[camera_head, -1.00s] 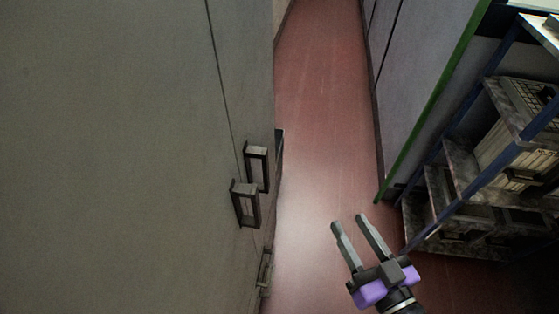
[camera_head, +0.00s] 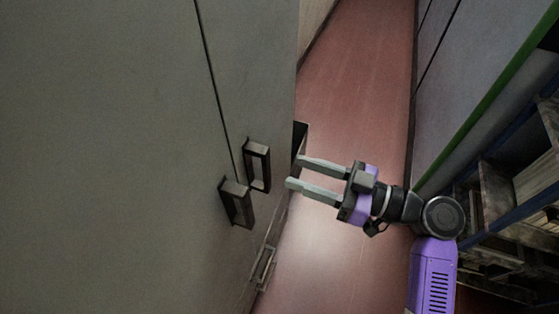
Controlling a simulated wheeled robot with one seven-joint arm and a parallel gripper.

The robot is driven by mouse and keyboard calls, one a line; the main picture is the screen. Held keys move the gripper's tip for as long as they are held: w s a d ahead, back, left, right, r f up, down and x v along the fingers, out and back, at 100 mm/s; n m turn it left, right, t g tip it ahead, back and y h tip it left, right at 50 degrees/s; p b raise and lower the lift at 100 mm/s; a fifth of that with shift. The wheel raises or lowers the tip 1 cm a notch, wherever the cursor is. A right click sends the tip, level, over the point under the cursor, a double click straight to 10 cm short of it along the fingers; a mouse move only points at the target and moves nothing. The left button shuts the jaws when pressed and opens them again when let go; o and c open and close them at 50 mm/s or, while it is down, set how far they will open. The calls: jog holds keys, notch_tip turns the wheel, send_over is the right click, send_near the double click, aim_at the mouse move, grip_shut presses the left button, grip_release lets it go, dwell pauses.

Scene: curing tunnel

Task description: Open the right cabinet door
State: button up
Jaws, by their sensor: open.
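A tall grey cabinet (camera_head: 110,150) fills the left side of the view. A thin dark seam parts its left door from the narrower-looking right door (camera_head: 245,70). Two dark bar handles sit by the seam: the right door's handle (camera_head: 258,165) is on the far side of it, and the left door's handle (camera_head: 236,203) is nearer. My gripper (camera_head: 293,172) is open and empty. Its two grey fingers point left towards the right door's handle, with a small gap in the picture between the fingertips and that handle.
A lower handle (camera_head: 263,267) is further down the cabinet front. A red floor aisle (camera_head: 355,90) runs between the cabinet and a grey wall (camera_head: 455,80) with a green edge. A shelf rack (camera_head: 510,215) stands at the right, partly behind my arm. A dark box-like thing (camera_head: 300,135) shows past the cabinet's edge.

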aim_at(269, 168)
jog(key=shift+n+g, duration=0.3)
jog(key=shift+n, duration=0.2)
jog(key=x, duration=0.2)
jog(key=p+x, duration=0.1)
jog(key=x, duration=0.1)
jog(key=p+x, duration=0.1)
jog(key=x, duration=0.1)
jog(key=shift+s+a, duration=0.3)
jog(key=shift+s, duration=0.05)
jog(key=shift+x, duration=0.75)
grip_shut()
